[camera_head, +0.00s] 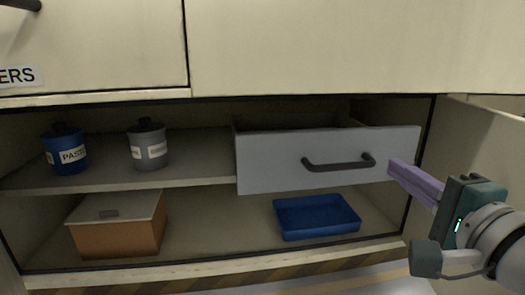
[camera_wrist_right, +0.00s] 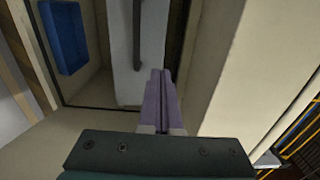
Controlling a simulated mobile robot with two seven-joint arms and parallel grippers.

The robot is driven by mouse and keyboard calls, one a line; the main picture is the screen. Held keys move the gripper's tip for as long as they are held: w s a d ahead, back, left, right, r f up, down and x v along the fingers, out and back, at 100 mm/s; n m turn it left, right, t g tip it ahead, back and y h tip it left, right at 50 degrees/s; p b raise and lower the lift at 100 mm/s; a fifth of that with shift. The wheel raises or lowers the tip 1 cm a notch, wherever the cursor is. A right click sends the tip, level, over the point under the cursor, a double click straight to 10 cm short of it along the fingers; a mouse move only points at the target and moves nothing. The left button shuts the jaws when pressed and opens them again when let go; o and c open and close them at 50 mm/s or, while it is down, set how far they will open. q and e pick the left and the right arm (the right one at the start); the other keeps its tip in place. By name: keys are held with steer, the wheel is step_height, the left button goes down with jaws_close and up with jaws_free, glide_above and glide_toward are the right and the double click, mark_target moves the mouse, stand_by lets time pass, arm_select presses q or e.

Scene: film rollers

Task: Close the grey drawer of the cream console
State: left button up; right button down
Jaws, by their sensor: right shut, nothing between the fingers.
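The grey drawer (camera_head: 270,166) stands pulled out of the cream console (camera_head: 300,45), on the right side of its open compartment. Its dark bar handle (camera_head: 338,164) is on the front. My right gripper (camera_head: 393,167) is shut and empty, its purple fingers pointing at the right end of the drawer front. In the right wrist view the fingertips (camera_wrist_right: 161,74) lie beside the drawer front (camera_wrist_right: 150,40), with the handle (camera_wrist_right: 137,45) beyond. I cannot tell whether they touch it. My left gripper is not in view.
A blue canister (camera_head: 64,150) and a grey canister (camera_head: 149,146) stand on the shelf at left. Below are an orange box (camera_head: 118,238) with a pale lid and a blue tray (camera_head: 316,217). An open cream door (camera_head: 480,140) stands at right, near my right arm.

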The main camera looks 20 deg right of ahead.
mark_target(348, 136)
steer(key=b+x, duration=0.3)
steer(key=x, duration=0.9)
steer(key=shift+w+a+b, duration=0.1)
steer(key=shift+b, duration=0.25)
steer(key=shift+w+r, duration=0.1)
steer(key=shift+w, duration=0.5)
steer(key=shift+w, duration=0.1)
